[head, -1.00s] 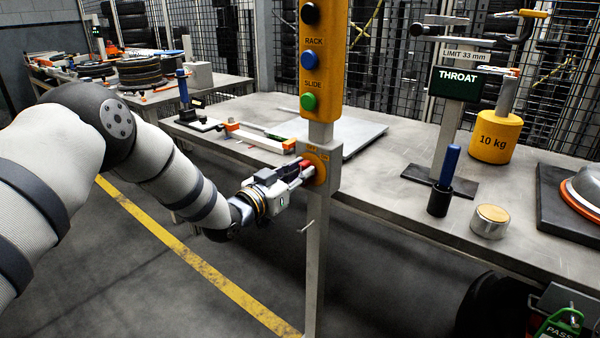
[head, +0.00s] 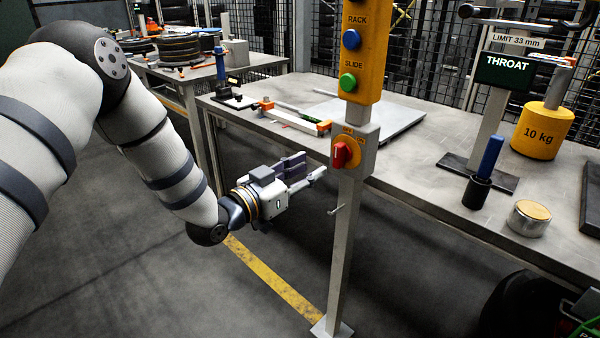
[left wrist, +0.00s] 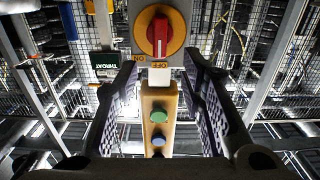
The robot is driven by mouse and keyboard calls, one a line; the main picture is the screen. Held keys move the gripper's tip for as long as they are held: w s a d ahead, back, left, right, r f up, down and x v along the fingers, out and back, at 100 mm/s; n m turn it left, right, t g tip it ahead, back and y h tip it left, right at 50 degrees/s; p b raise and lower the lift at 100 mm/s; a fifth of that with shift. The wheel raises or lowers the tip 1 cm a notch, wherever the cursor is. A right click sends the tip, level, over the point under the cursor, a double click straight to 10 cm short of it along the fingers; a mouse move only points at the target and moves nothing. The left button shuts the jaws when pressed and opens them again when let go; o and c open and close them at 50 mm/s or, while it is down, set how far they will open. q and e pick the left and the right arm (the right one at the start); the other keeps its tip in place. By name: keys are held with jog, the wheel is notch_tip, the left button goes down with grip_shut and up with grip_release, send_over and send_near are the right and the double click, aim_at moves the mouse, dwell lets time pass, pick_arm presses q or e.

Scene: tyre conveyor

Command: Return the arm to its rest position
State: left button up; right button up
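My left gripper (head: 306,172) is open and empty in the head view, a short way left of the control post (head: 348,225). Its two fingers also stand apart in the left wrist view (left wrist: 160,95). The red rotary switch (head: 346,152) on its yellow plate faces the gripper, clear of the fingers. In the left wrist view the red knob (left wrist: 160,34) lies beyond the fingertips, with its handle in line with the OFF mark. My left arm (head: 160,140) reaches in from the left. My right gripper is in neither view.
The post carries a yellow button box (head: 362,50) with blue and green buttons. A grey workbench (head: 440,180) behind it holds a throat gauge (head: 503,70), a 10 kg weight (head: 542,130) and a blue-handled tool (head: 488,160). Floor left of the post is clear.

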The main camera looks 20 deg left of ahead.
pick_arm(q)
jog(key=v, duration=0.2)
jog(key=shift+s+a, duration=0.1)
jog(key=shift+s, duration=0.2)
jog(key=s+d+f+n+g+y+p, duration=0.25)
jog(key=s+f+g, duration=0.65)
jog(key=s+f, duration=1.05)
jog(key=s+f+g+y, duration=0.1)
jog(key=s+f+g, duration=0.1)
jog(key=s, duration=0.8)
jog(key=s+f+n+g+y, duration=0.1)
jog(key=s+f+g, duration=0.1)
jog(key=s+g, duration=0.3)
jog(key=s+a+f+g+y, duration=0.1)
jog(key=s+f+g, duration=0.1)
jog(key=s, duration=1.2)
jog(key=shift+s+n+g+y, duration=0.3)
jog(key=shift+n+g+y, duration=0.05)
jog(key=shift+g, duration=0.45)
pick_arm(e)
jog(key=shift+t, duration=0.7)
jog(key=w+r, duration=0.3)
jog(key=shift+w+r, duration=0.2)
pick_arm(q)
jog(key=shift+w+a+f, duration=0.1)
